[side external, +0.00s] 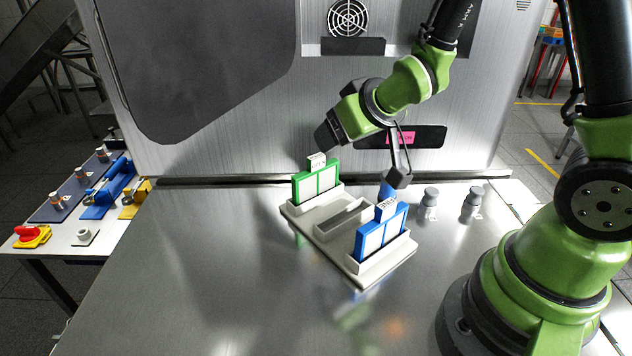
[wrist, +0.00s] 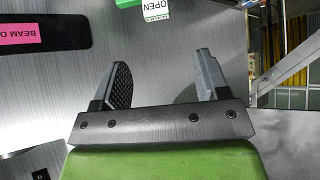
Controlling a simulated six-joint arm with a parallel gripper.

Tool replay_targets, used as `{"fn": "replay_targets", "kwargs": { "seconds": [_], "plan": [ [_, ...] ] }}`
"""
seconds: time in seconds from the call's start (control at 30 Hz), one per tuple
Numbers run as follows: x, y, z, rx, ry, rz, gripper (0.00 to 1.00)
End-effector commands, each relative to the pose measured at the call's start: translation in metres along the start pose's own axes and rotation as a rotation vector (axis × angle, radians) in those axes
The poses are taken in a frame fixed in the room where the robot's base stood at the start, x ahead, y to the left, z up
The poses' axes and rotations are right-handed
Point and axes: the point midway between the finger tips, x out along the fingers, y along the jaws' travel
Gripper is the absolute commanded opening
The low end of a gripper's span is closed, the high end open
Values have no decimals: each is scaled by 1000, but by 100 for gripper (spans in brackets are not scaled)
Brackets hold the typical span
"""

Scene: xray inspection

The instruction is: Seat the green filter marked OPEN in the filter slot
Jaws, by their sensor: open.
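The green filter (side external: 317,184) stands upright in the left holder of a pale fixture (side external: 326,232), with a white tag (side external: 316,161) on top. In the wrist view its tag, reading OPEN (wrist: 156,10), shows at the top edge, with a bit of green beside it. A long recess (side external: 343,217), which looks like the filter slot, lies empty between the holders. My gripper (wrist: 160,63) is open with nothing between its fingers. The tag lies beyond the fingertips, apart from them. In the side view my gripper is above and behind the fixture.
A blue filter (side external: 381,234) with a white tag stands in the fixture's right holder. Two small grey cylinders (side external: 430,198) (side external: 473,203) stand to the right. A metal cabinet wall (side external: 230,135) rises behind. The metal table is clear at the front left.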

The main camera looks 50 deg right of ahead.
Motion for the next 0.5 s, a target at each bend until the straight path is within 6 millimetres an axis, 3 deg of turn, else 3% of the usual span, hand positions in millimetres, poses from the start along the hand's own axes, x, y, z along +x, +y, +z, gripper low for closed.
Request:
{"fn": "replay_targets", "kwargs": {
  "seconds": [0.3,0.5],
  "plan": [
    [39,0,2,-3,-1,1,68],
    [51,1,2,-3,0,1,68]
  ]
}}
